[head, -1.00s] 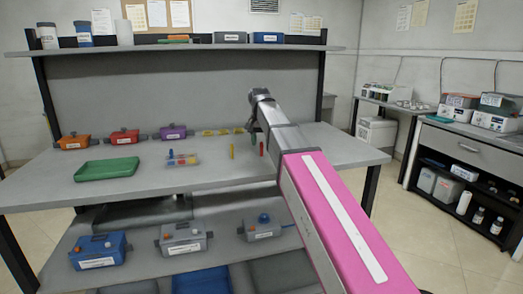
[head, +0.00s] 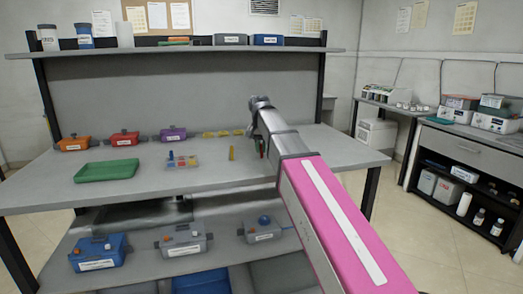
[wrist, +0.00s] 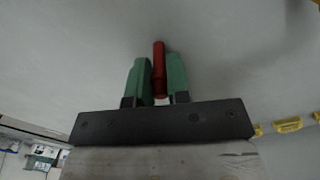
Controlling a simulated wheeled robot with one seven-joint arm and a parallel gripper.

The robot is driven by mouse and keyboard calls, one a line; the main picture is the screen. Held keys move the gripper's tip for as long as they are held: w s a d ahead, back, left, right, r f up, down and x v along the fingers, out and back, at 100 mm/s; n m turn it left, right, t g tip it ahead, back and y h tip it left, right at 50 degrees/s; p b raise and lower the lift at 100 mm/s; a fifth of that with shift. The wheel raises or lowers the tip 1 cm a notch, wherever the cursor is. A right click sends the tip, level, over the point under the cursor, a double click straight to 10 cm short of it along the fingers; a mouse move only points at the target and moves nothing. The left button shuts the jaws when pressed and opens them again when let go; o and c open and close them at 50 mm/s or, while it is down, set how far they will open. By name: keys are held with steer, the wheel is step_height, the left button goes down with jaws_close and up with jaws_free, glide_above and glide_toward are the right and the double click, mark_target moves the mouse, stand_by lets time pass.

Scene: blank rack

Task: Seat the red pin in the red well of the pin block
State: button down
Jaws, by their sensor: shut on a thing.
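The red pin (wrist: 159,66) stands between the two green fingers of my gripper (wrist: 159,80) in the wrist view, and the fingers are shut on it. In the head view my gripper (head: 261,147) is at the right part of the bench, mostly hidden by my arm, and the pin is barely visible there. I cannot tell whether the pin still touches the bench. The pin block (head: 182,161) sits left of my gripper on the bench, with small coloured parts on top. Its red well is too small to make out.
A yellow pin (head: 231,153) stands between the block and my gripper. A green tray (head: 107,171) lies at the left. Orange (head: 74,144), red (head: 124,138) and purple (head: 172,134) boxes and yellow pieces (head: 222,133) line the back. The bench front is clear.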

steer(key=shift+r, duration=0.5)
steer(key=r, duration=0.2)
steer(key=s+r, duration=0.1)
steer(key=shift+a+r, duration=0.35)
steer(key=shift+r, duration=0.05)
steer(key=s+a+r, duration=0.5)
steer(key=s+a, duration=0.1)
steer(key=s, duration=0.1)
steer(key=shift+m, duration=0.4)
steer(key=w+d+f, duration=0.1)
steer(key=d+f, duration=0.1)
steer(key=d, duration=0.6)
steer(key=w+d+f, duration=0.1)
steer(key=d+f, duration=0.1)
steer(key=d, duration=0.7)
steer(key=w+d+f, duration=0.1)
steer(key=d+f, duration=0.1)
steer(key=d, duration=0.7)
steer(key=shift+f, duration=0.2)
steer(key=shift+a, duration=0.15)
